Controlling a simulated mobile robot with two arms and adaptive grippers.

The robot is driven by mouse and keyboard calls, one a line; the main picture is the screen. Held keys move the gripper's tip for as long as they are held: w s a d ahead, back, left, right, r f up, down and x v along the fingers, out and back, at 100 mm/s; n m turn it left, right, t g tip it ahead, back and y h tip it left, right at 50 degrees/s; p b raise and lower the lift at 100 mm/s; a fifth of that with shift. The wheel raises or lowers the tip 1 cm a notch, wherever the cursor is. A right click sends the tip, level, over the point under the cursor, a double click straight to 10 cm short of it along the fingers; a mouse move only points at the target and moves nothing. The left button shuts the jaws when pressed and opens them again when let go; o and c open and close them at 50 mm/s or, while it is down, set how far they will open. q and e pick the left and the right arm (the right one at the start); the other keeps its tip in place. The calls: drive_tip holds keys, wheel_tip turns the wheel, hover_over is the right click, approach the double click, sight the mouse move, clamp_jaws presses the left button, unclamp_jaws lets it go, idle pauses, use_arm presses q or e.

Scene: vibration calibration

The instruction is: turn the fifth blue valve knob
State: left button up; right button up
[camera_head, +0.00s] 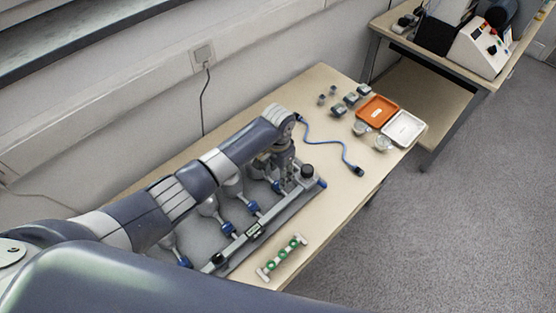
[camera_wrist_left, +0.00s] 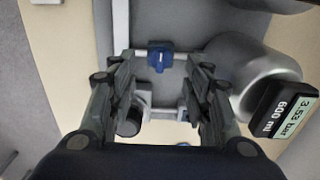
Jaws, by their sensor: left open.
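A grey rig (camera_head: 235,247) lies along the table with a row of blue valve knobs, such as one near its near end (camera_head: 185,262) and one in the middle (camera_head: 254,208). My left gripper (camera_head: 287,178) points down over the far end of the rig and partly hides it. In the left wrist view my left gripper (camera_wrist_left: 161,72) is open, its two fingers apart. A blue valve knob (camera_wrist_left: 160,56) shows between and just beyond the fingertips. I cannot tell whether they touch it. My right gripper is not in view.
A black knob (camera_head: 307,171) sits at the rig's far end. A green-and-white strip (camera_head: 282,257), blue cable (camera_head: 330,143), orange tray (camera_head: 377,111) and white tray (camera_head: 404,128) lie on the table.

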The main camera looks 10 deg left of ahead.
sight(278, 182)
use_arm(q)
wheel_tip(278, 182, up, 8)
drive_tip(key=shift+f, duration=0.1)
idle(0.7)
